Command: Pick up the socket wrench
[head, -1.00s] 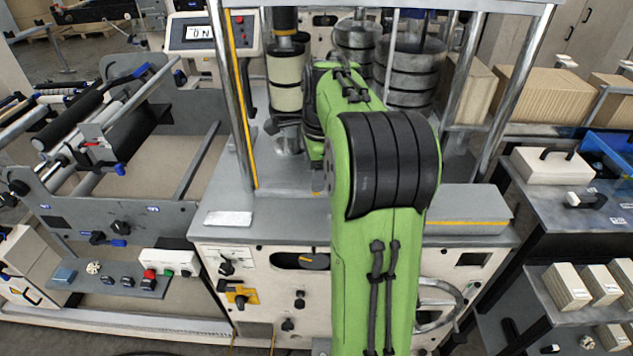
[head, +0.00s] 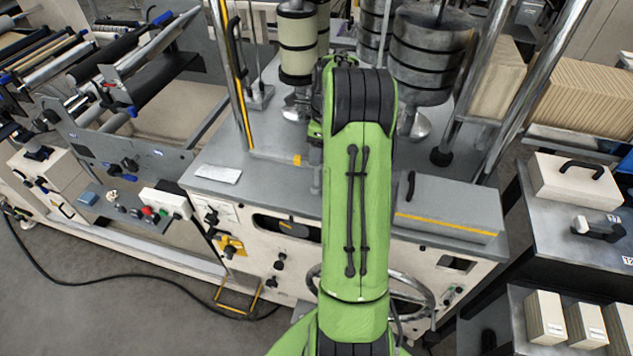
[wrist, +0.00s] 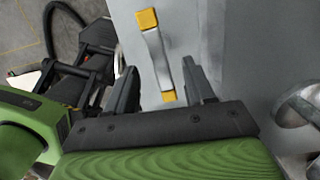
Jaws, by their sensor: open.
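In the wrist view a short silver bar (wrist: 157,55) with yellow ends lies on the grey machine top. It may be the socket wrench, but I cannot tell for sure. My gripper (wrist: 160,68) is open, with its two black fingers pointing toward the grey top. The bar shows in the gap between the fingers, with no visible contact. In the head view my green arm hides the gripper and most of the spot below it. A small yellow patch shows just left of the arm there.
A grey box (head: 450,208) with a yellow stripe stands right of my arm. Black weights (head: 430,60) and a cream roll (head: 297,48) stand behind. A chrome post (head: 228,70) rises at the left. A white label (head: 218,173) lies on the bare machine top.

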